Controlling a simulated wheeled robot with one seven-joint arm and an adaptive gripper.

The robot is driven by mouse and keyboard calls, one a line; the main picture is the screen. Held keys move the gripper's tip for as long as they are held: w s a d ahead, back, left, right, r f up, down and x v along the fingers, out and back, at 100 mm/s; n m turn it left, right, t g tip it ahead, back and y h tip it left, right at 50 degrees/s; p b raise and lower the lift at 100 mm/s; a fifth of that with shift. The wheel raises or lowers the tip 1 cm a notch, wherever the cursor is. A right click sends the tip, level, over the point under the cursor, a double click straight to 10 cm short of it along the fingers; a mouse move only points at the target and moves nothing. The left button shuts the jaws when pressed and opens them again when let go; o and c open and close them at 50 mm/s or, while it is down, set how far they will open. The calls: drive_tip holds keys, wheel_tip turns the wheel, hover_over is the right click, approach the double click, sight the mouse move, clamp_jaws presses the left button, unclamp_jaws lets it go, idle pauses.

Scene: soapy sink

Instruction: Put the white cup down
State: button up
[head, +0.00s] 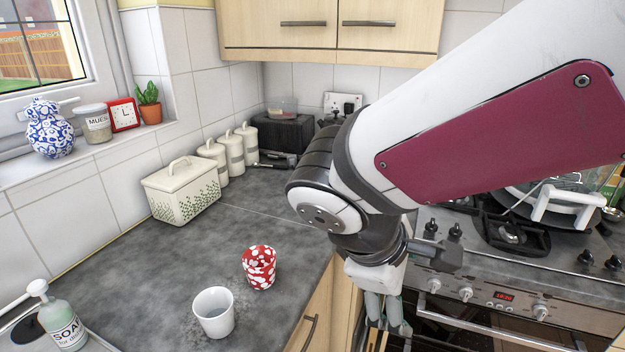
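The white cup (214,312) stands upright on the grey worktop (150,262), near its front edge. Its open top faces up, and nothing is touching it except the worktop. My gripper (385,326) points down to the right of the cup, well apart from it, in front of the cabinet and oven fronts. Two grey fingers show, but their tips are partly unclear, and I cannot tell how far apart they are. No object shows held between them.
A red and white spotted cup (259,267) stands just behind and right of the white cup. A soap bottle (62,318) is at the lower left. A bread bin (182,190) and canisters (233,153) line the wall. The mid-left worktop is clear. The hob (520,235) is right.

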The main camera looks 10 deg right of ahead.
drive_tip(key=s+d+r+m+t+y, duration=0.2)
drive_tip(key=s+r+m+y, duration=0.3)
drive_tip(key=m, duration=0.6)
drive_tip(key=shift+s+r+y, duration=0.3)
drive_tip(key=shift+s+r, duration=0.1)
drive_tip(key=shift+s, duration=0.45)
drive_tip(key=c, duration=0.5)
